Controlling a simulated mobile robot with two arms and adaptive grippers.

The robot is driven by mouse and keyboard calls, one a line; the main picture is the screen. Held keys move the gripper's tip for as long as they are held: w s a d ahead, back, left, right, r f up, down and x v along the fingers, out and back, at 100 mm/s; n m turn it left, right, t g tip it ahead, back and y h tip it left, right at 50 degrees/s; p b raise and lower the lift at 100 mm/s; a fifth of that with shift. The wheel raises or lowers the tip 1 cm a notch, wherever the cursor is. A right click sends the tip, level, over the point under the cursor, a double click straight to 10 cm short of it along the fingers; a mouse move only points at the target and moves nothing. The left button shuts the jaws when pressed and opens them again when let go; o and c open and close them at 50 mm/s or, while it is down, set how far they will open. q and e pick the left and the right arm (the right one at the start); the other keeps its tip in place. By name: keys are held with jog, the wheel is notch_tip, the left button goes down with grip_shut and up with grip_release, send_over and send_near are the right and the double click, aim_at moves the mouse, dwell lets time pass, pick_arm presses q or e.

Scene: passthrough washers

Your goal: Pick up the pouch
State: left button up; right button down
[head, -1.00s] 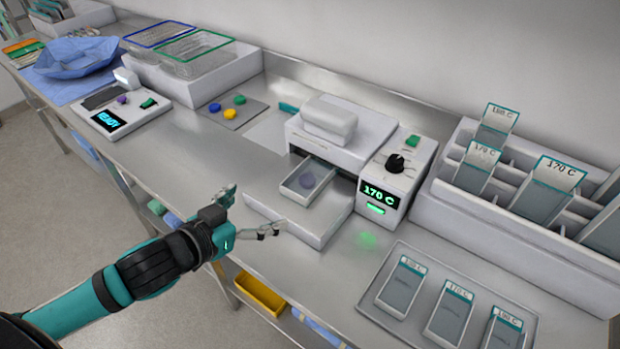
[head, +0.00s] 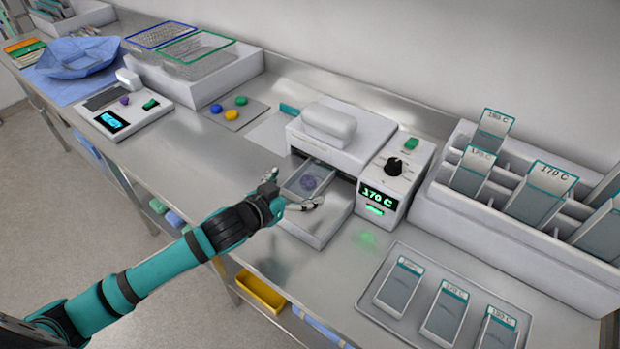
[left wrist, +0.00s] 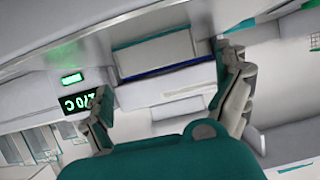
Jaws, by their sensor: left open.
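My left gripper (head: 294,190) is open at the pouch's near end, one finger on each side, with nothing visibly gripped. In the left wrist view a grey panel with a teal edge, probably the pouch (left wrist: 158,55), shows between the spread fingers (left wrist: 162,80). Whether the fingers touch it I cannot tell. My right gripper is not in view.
The control box (head: 385,185) reads 170 C with a green light. A metal tray (head: 380,318) holds labelled pouches at front right; a white rack (head: 450,215) holds several more. Coloured discs lie on a grey mat (head: 250,115).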

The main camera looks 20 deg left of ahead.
aim_at(302, 185)
pick_arm(q)
jog(key=x, duration=0.4)
jog(key=shift+a+p, duration=0.15)
jog(key=shift+p, duration=0.15)
jog(key=shift+s, duration=0.15)
jog(key=c, duration=1.1)
